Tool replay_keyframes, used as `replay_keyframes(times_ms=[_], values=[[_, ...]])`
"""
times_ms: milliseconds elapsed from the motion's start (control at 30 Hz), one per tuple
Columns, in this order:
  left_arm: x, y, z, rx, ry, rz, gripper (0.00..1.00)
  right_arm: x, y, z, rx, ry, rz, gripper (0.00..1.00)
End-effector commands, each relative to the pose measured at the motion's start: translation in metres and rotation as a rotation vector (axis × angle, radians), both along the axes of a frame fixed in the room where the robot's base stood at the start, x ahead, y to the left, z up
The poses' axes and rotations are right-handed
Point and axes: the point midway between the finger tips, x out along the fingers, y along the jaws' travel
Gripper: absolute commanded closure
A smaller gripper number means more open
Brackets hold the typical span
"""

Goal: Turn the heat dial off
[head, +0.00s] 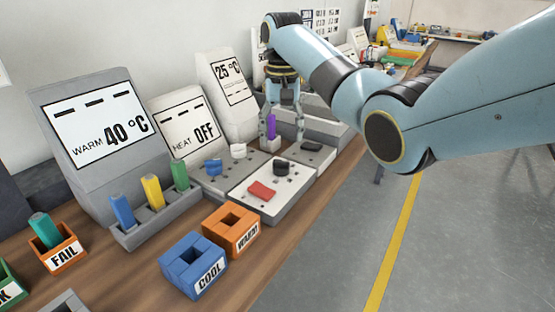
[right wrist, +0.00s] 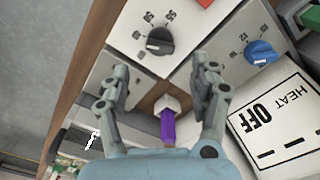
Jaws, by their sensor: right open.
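The heat display (head: 190,130) is a white slanted panel reading "HEAT OFF"; it also shows in the right wrist view (right wrist: 275,118). A blue dial (head: 213,166) sits on a grey panel in front of it. In the right wrist view the blue dial (right wrist: 262,52) shows a white pointer mark. No label on it names it as the heat dial. My right gripper (head: 283,133) is open, beyond and to the right of the blue dial. In the wrist view its fingers (right wrist: 163,75) stand apart, touching no dial. My left gripper is not in view.
A purple stick (right wrist: 168,126) stands in a small white holder between my fingers' sides. A black dial (right wrist: 159,41) is near the fingertips. A red switch (head: 262,190), colored sticks (head: 151,191), and COOL (head: 192,265) and WARM (head: 231,231) blocks stand closer. A display (head: 98,125) reads WARM 40 °C.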

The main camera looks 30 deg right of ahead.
Motion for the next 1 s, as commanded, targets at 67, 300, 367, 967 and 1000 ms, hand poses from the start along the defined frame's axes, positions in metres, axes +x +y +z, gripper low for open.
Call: replay_keyframes(times_ms=[67, 300, 367, 967, 1000], values=[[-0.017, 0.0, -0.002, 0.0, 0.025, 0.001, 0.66, -0.001, 0.0, -0.018, 0.001, 0.004, 0.0, 0.37], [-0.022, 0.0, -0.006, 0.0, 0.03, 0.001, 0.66, -0.001, 0.0, -0.063, 0.0, 0.002, 0.0, 0.37], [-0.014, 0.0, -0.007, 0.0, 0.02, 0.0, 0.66, 0.0, 0.0, -0.072, 0.0, 0.002, 0.0, 0.37], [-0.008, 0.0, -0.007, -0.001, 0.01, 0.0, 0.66, 0.0, 0.0, -0.085, 0.0, 0.0, 0.0, 0.57], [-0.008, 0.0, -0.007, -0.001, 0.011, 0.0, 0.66, 0.0, 0.0, -0.085, 0.0, -0.001, 0.0, 0.62]])
